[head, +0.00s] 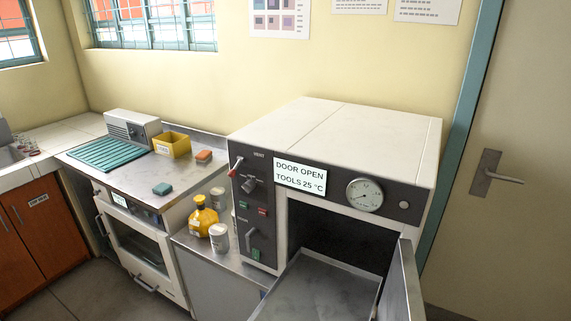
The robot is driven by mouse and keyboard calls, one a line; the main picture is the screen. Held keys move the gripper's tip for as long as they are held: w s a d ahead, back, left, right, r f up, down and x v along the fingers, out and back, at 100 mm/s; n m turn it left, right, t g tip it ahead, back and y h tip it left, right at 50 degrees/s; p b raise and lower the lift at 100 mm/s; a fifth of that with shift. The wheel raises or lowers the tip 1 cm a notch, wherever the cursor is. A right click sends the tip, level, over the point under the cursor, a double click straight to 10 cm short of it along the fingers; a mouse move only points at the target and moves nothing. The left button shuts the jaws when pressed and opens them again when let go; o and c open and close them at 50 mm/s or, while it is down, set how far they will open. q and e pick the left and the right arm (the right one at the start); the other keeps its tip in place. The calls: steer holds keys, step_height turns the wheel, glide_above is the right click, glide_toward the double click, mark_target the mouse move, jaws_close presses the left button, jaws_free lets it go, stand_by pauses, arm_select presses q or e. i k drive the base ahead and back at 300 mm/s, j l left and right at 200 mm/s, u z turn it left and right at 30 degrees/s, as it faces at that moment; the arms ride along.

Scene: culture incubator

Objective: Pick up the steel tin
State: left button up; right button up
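No gripper of mine shows in the head view. Two pale grey cylindrical containers stand on the low steel side table left of the open incubator. The front container (219,238) stands close to the incubator's control panel. The rear container (218,199) stands behind a yellow bottle (202,217). Both look like tins with labels, but I cannot tell which is the steel tin. The rear one is partly hidden by the yellow bottle.
The incubator (375,135) has its door (405,280) open; its visible metal shelf (322,288) looks bare. The left counter (175,180) holds a yellow bin (172,144), a teal block (162,189), an orange block (204,156) and a ribbed teal mat (108,153). Floor shows at lower left.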

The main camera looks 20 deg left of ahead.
mark_target(218, 194)
steer(key=u, duration=1.2)
steer(key=i+j+z, duration=0.2)
steer(key=i+j, duration=0.2)
